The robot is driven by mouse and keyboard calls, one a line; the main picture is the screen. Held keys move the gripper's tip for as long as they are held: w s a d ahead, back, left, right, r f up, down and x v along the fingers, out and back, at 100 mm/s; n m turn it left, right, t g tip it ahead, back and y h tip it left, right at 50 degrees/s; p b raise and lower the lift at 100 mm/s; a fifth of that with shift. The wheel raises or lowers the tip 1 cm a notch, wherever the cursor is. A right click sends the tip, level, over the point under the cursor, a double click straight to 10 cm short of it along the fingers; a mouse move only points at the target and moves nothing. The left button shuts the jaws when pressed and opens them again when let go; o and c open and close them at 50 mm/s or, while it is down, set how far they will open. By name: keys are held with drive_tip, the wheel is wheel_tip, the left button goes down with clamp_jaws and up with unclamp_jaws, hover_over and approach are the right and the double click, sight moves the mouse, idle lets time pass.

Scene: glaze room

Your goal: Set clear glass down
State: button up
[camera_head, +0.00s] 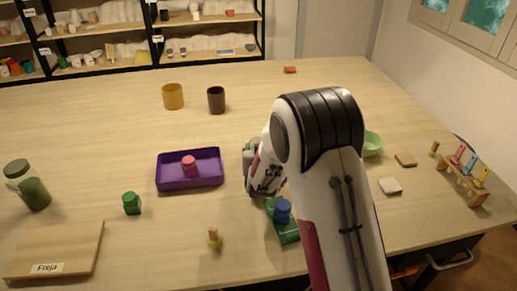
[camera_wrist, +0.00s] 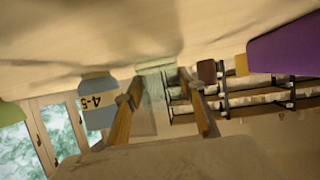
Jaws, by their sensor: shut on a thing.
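The clear glass (camera_wrist: 155,84) shows in the wrist view as a pale, see-through greenish shape between the two fingers of my gripper (camera_wrist: 164,103). My gripper is shut on it. The wrist picture is upside down, with the table at the top. The glass's end lies close to the table surface there; I cannot tell whether it touches.
A purple tray (camera_head: 188,183) holds a pink piece, left of my wrist. A green block with a blue knob (camera_head: 283,212) sits close in front. Amber (camera_head: 173,96) and dark (camera_head: 216,100) cups stand behind. A grey object marked 4-5 (camera_wrist: 98,103) and a green bowl (camera_head: 372,144) stand beyond.

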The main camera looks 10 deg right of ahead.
drive_tip(key=shift+f, duration=0.15)
drive_tip(key=o, duration=1.4)
drive_tip(key=shift+c, duration=0.2)
drive_tip(key=shift+r, duration=0.2)
drive_tip(key=shift+v, duration=6)
